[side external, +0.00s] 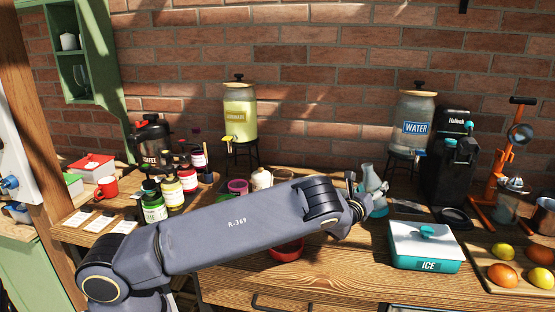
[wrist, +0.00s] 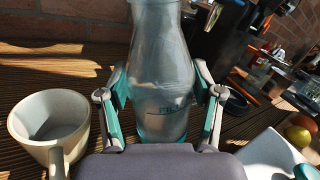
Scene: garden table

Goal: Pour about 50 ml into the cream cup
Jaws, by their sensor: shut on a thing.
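A clear glass carafe (wrist: 160,60) stands between my fingers in the wrist view, with a dark fill mark low on its side. My gripper (wrist: 160,98) is shut on it, with teal pads on both sides. The carafe looks about upright; its liquid level is hard to make out. The cream cup (wrist: 50,125) is upright on the table to the left of the carafe, apart from it, its handle toward the camera. Its inside is shaded and I see no liquid. In the side view the carafe (side external: 371,180) shows partly beyond my gripper (side external: 359,203); I cannot make out the cream cup there.
A white and teal ice box (side external: 425,248) stands right of my gripper. A tray of fruit (side external: 510,290) is at the far right. The water dispenser (side external: 414,120) and a black machine (side external: 455,165) stand behind. Several syrup bottles (side external: 172,190) stand at left.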

